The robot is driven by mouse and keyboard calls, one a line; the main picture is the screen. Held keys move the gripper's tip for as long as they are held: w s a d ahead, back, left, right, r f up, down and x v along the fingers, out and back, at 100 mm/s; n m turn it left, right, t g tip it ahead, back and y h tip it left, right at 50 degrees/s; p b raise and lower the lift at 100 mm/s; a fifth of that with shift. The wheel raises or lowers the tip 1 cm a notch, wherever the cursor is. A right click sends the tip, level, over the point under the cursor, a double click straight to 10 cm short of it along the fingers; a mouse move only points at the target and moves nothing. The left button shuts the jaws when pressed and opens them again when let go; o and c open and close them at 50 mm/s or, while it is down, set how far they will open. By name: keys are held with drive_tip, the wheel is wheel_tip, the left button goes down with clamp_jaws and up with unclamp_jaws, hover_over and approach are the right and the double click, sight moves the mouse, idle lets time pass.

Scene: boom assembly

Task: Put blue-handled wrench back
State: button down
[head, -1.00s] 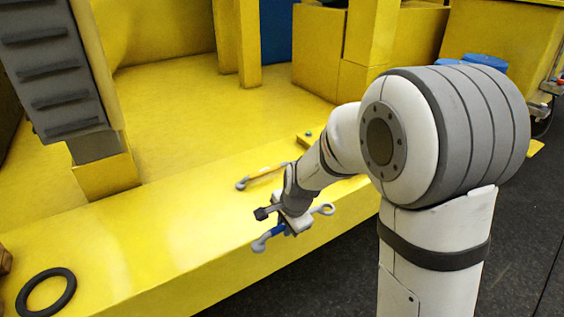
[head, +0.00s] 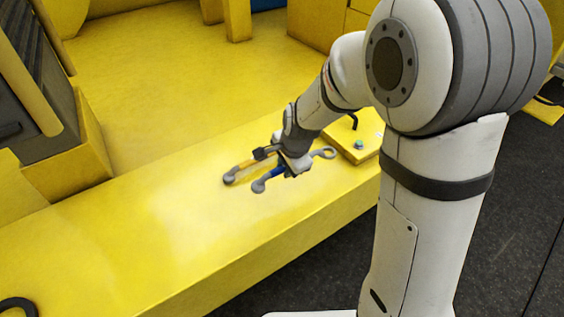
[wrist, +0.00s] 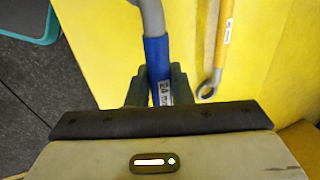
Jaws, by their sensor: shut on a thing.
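My gripper (head: 283,163) is shut on the blue-handled wrench (head: 263,184) at its blue grip. In the wrist view the blue handle (wrist: 157,60) with a white label sits between the fingers (wrist: 155,88), and its grey shaft runs to the top edge. Its open end points left in the head view and its ring end sticks out to the right. The wrench is over the yellow surface; I cannot tell if it touches it. A second wrench with a yellow-orange handle (head: 243,167) lies just behind it, and also shows at the right in the wrist view (wrist: 224,35).
The long yellow beam (head: 150,245) is mostly clear to the left. A raised yellow plate (head: 357,140) with a green button and a black lever stands to the right. A dark ring (head: 18,304) is at the lower left. Dark floor lies in front.

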drive_tip(key=f+b, duration=0.1)
drive_tip(key=f, duration=0.1)
drive_tip(key=f+b, duration=0.4)
drive_tip(key=f, duration=0.1)
drive_tip(key=shift+a, duration=0.3)
drive_tip(key=shift+f, duration=0.1)
drive_tip(key=shift+s+a, duration=0.15)
drive_tip(key=shift+s, duration=0.05)
drive_tip(key=shift+f+b, duration=0.6)
drive_tip(key=shift+b, duration=0.1)
idle(0.7)
drive_tip(key=c, duration=1.2)
unclamp_jaws()
drive_tip(key=shift+r, duration=0.15)
drive_tip(key=v, duration=0.7)
drive_tip(key=s+d+r+n+h, duration=0.1)
drive_tip(key=s+d+r+n, duration=0.2)
drive_tip(key=s+d+n, duration=0.2)
drive_tip(key=s+d+r+n, duration=0.4)
drive_tip(key=s+d+n, duration=0.2)
drive_tip(key=s, duration=0.6)
drive_tip(key=d, duration=0.2)
drive_tip(key=shift+s+d+r+h, duration=0.2)
drive_tip(key=shift+s+d+h, duration=0.1)
drive_tip(key=shift+h, duration=0.1)
